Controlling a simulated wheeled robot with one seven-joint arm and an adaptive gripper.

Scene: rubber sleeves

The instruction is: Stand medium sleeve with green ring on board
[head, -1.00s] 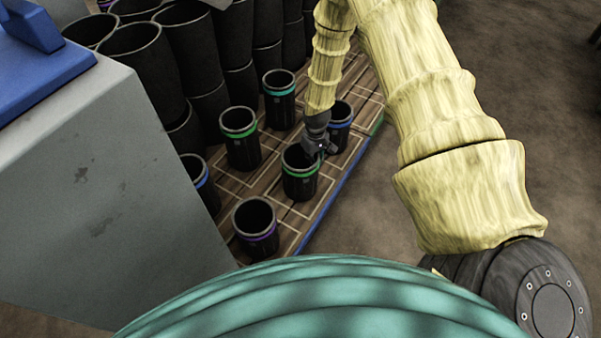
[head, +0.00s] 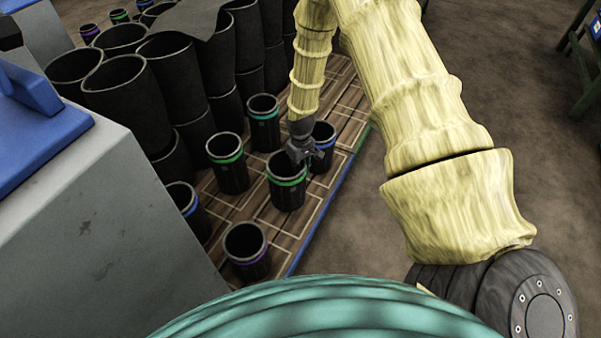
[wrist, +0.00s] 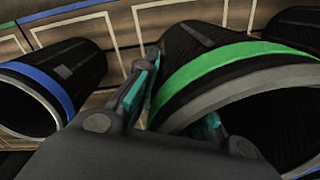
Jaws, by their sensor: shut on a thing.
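A black sleeve with a green ring (head: 287,190) is upright over the front part of the patterned board (head: 315,215). My gripper (head: 307,157) is at its far upper rim and shut on its wall. In the wrist view the fingers (wrist: 182,100) sit on both sides of the rim of the green-ringed sleeve (wrist: 230,60), one outside and one inside. The sleeve looks slightly raised, but its contact with the board is unclear. A second green-ringed sleeve (head: 230,172) stands to its left.
A blue-ringed sleeve (head: 323,150) stands close behind on the right, a teal-ringed one (head: 264,128) behind. A purple-ringed sleeve (head: 247,252) is in front, another blue-ringed one (head: 187,205) at left. Large dark sleeves (head: 180,80) crowd the back left beside a grey cabinet (head: 110,210).

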